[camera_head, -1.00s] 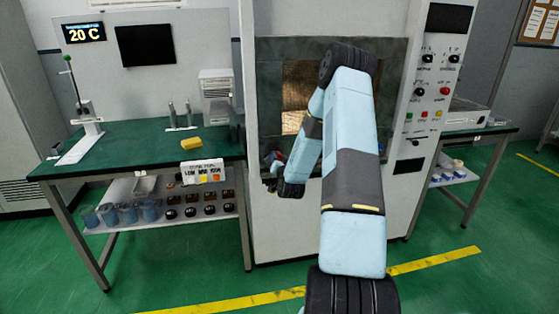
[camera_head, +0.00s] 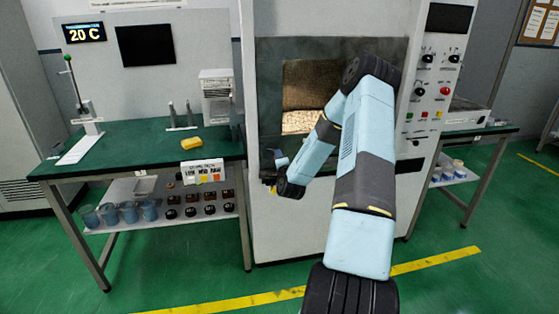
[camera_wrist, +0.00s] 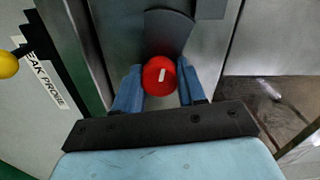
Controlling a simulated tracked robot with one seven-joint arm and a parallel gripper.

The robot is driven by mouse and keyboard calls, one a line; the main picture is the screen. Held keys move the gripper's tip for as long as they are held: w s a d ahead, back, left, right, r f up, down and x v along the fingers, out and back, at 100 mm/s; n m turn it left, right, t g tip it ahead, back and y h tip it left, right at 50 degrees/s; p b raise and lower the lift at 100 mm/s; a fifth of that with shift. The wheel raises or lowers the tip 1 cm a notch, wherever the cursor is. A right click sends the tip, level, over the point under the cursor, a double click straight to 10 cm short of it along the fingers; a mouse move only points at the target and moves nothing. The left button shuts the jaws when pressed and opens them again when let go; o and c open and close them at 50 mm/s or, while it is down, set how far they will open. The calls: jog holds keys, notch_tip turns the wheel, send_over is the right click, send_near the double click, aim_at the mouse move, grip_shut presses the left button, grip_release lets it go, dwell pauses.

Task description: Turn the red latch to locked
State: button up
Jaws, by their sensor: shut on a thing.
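The red latch (camera_wrist: 157,82) is a round red knob with a short white mark, on the grey metal front of the machine. In the wrist view my gripper (camera_wrist: 160,70) has one blue finger on each side of the knob and is shut on it. A dark fan-shaped plate (camera_wrist: 166,32) lies just beyond the knob. In the head view my gripper (camera_head: 278,162) is at the left edge of the machine's door (camera_head: 330,52), and the latch is hidden there. I cannot read any lock marking.
A yellow ball (camera_wrist: 8,65) on a dark stem and a "LEAK PROBE" label (camera_wrist: 48,80) are left of my gripper in the wrist view. A green-topped bench (camera_head: 135,145) stands left of the machine. The control panel (camera_head: 437,75) is at right. Green floor is open in front.

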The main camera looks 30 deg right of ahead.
jog(key=shift+s+d+f+m, duration=0.1)
jog(key=shift+d+f+m, duration=0.05)
jog(key=shift+m, duration=0.75)
jog(key=shift+s+d+f+m, duration=0.1)
jog(key=shift+m, duration=0.8)
jog(key=shift+f+m, duration=0.1)
jog(key=shift+m, duration=0.2)
jog(key=o, duration=0.8)
jog(key=shift+o, duration=1.3)
jog(key=shift+w+a+r, duration=0.1)
jog(key=shift+r, duration=0.1)
jog(key=v, duration=1.3)
jog(key=shift+s+a, duration=0.15)
jog(key=shift+s, duration=0.2)
